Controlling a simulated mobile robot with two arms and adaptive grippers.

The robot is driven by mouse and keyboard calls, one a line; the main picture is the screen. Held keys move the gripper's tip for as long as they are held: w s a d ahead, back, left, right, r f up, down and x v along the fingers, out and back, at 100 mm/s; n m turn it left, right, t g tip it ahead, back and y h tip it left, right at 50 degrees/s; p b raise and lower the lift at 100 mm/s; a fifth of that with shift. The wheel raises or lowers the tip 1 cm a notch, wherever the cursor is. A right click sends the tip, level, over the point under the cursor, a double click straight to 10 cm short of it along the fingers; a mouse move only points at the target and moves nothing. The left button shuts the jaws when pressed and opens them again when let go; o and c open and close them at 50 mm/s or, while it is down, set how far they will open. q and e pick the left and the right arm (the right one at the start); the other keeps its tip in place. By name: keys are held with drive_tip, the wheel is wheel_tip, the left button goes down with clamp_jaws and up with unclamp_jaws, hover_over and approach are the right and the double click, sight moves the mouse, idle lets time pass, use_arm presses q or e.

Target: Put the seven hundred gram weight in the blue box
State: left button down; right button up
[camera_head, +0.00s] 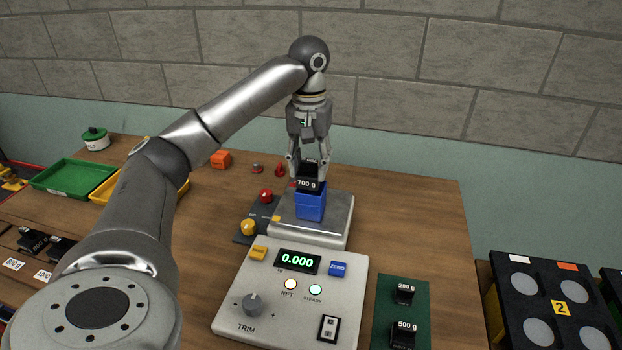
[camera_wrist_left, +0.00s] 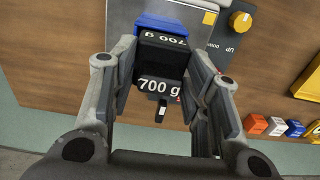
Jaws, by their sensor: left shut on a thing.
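The black 700 g weight (camera_head: 309,183) is held between the fingers of my left gripper (camera_head: 308,170), directly above the blue box (camera_head: 311,207). In the left wrist view the weight (camera_wrist_left: 162,65) sits between both fingers of my left gripper (camera_wrist_left: 160,85), with its "700 g" label showing. The blue box (camera_wrist_left: 172,27) shows just beyond it. The box stands on the metal scale plate (camera_head: 337,220). The weight's lower edge overlaps the box's top in the head view, so I cannot tell whether they touch. My right gripper is not in view.
The scale's console (camera_head: 290,295) reads 0.000. A 250 g weight (camera_head: 404,293) and a 500 g weight (camera_head: 403,333) stand on a green mat (camera_head: 383,310). A green tray (camera_head: 72,178) lies at the left. The table right of the scale plate is clear.

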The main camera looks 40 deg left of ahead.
sight(311, 176)
use_arm(q)
drive_tip(key=shift+w+f, duration=0.25)
drive_tip(key=shift+f, duration=0.1)
drive_tip(key=shift+a+f, duration=0.1)
drive_tip(key=shift+f, duration=1.4)
drive_tip(key=c, duration=0.8)
unclamp_jaws()
drive_tip(key=shift+f, duration=0.1)
wheel_tip(311, 176, up, 12)
drive_tip(key=p, duration=0.4)
